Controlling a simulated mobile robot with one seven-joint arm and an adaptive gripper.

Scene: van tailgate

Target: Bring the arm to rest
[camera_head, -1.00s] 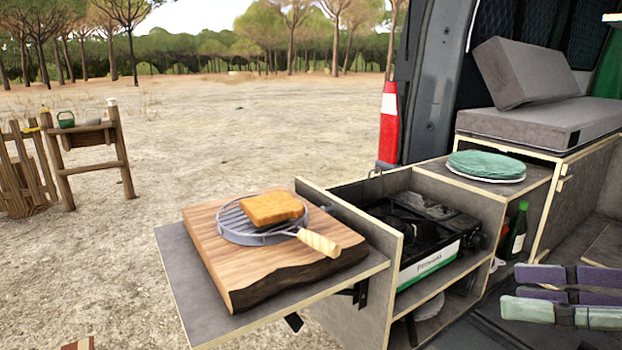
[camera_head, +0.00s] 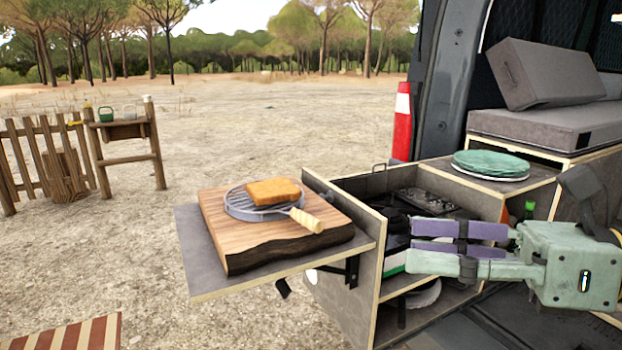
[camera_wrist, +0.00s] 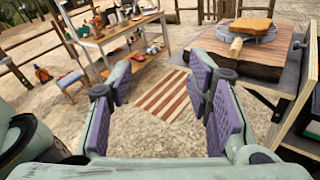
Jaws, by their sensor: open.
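My gripper (camera_head: 412,244) is pale green with purple pads and reaches in from the right in the head view, in front of the van's kitchen box. A slice of bread (camera_head: 273,191) lies on a round grill rack (camera_head: 243,206) with a wooden handle, on a thick wooden board (camera_head: 262,240). The bread also shows in the wrist view (camera_wrist: 252,26). My gripper is apart from them, to their right in the head view.
The board stands on a fold-out shelf (camera_head: 205,273). The gas stove (camera_head: 398,215) is partly hidden behind my gripper. Green plates (camera_head: 490,163) are stacked on the counter. A striped mat (camera_wrist: 165,96) lies on the ground, and a cluttered wooden table (camera_wrist: 115,35) stands farther off. Open ground lies left.

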